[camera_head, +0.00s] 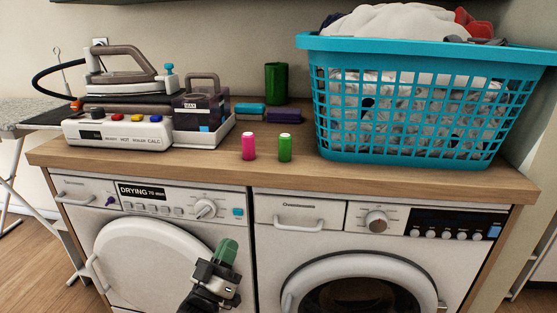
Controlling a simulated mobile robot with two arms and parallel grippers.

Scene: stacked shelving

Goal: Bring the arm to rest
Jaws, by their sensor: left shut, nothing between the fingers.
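My left gripper (226,252) is at the lower middle of the head view, in front of the left machine. Its green-tipped fingers point up and are shut with nothing between them. It is below the wooden countertop (215,173) and overlaps the right side of the machine's round door (150,262). Only the end of this arm shows, at the bottom edge. My right gripper is not in view.
A pink spool (249,147) and a green spool (285,148) stand on the countertop. A turquoise laundry basket (415,150) fills its right side. A steam iron (125,77) on its station (118,130) is at left. The right machine (300,245) stands alongside.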

